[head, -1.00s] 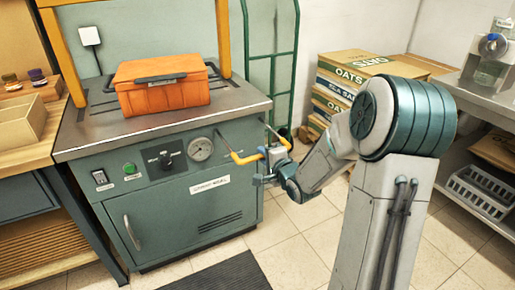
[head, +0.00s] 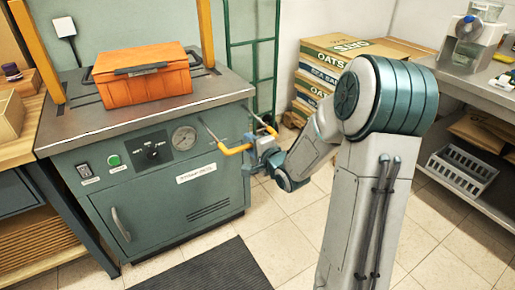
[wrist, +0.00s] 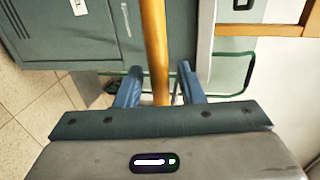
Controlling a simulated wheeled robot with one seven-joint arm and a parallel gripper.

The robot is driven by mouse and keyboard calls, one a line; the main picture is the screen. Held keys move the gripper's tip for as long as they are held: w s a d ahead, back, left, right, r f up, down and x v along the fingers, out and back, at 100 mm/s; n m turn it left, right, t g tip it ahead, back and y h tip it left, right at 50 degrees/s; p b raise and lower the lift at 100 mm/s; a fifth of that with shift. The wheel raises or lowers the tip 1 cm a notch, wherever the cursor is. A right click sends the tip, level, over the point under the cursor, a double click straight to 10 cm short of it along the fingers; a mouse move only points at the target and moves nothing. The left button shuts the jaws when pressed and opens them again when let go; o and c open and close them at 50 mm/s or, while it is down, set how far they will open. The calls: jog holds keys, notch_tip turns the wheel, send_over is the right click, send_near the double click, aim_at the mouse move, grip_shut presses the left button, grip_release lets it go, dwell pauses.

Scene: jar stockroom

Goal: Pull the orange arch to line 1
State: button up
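An orange arch-shaped handle (head: 234,150) juts from the front right of the green machine on two thin grey rods. In the wrist view the orange bar (wrist: 157,50) runs up and down the picture between the two blue fingers of my gripper (wrist: 158,85), with a gap visible on each side. The fingers look open, around the bar and not clamped on it. In the head view my gripper hides part of the bar. I see no readable line 1 mark.
The green machine (head: 167,195) carries an orange case (head: 145,85) between tall orange posts (head: 205,30). A green cart frame (head: 232,45) stands behind. Oats boxes (head: 320,75) are stacked at the back. A dark mat (head: 215,268) lies on the tiled floor in front.

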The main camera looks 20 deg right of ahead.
jog(key=b+v, duration=0.7)
jog(key=v, duration=0.6)
jog(key=shift+s+d+b, duration=0.15)
jog(key=shift+s+b, duration=0.15)
dwell(0.4)
